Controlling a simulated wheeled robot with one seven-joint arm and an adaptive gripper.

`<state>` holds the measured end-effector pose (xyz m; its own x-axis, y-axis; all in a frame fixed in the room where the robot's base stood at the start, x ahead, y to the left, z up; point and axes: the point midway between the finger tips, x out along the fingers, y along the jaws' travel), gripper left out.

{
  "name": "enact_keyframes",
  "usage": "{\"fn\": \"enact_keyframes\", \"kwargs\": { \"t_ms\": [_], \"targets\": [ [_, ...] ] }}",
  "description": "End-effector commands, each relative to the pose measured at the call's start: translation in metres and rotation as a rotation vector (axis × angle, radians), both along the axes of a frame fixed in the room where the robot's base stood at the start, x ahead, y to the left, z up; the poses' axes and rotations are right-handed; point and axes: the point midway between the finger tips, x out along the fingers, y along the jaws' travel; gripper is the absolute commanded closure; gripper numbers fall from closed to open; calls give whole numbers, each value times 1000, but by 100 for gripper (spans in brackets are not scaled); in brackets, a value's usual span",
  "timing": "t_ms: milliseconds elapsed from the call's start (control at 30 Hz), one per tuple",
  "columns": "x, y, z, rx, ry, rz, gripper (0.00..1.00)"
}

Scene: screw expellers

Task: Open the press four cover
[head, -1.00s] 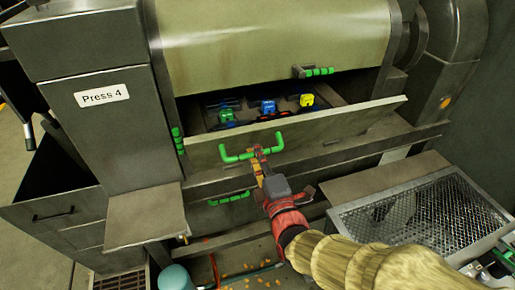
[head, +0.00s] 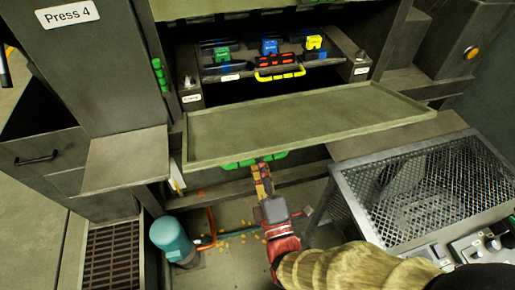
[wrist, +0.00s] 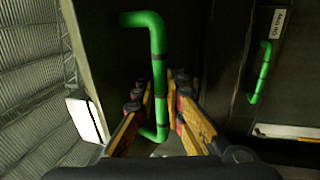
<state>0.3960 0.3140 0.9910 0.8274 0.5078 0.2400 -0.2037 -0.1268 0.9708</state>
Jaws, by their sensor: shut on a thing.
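In the wrist view the green handle (wrist: 145,20) is a bent bar running down between my fingers. My gripper (head: 262,180) is shut on this handle; its yellow-orange fingers (wrist: 165,110) stand on both sides of the bar in the wrist view.
Inside the opening are green, blue and yellow-topped parts and a yellow handle (head: 280,75). A mesh-covered bin (head: 425,190) stands right of my arm. A teal cylinder (head: 174,240) stands on the floor at lower left. Another green handle (wrist: 263,70) shows beside an oil tray label.

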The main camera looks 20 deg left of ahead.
Motion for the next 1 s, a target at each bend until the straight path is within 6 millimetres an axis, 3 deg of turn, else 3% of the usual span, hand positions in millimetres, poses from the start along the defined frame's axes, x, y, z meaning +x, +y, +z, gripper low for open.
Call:
{"fn": "enact_keyframes", "kwargs": {
  "t_ms": [200,733,767,1000],
  "targets": [
    [-3,-2,-14,24,-43,0,100],
    [-3,-2,-16,34,-58,1,100],
    [-3,-2,-16,35,-59,1,88],
    [-3,-2,-16,35,-57,1,74]
  ]
}}
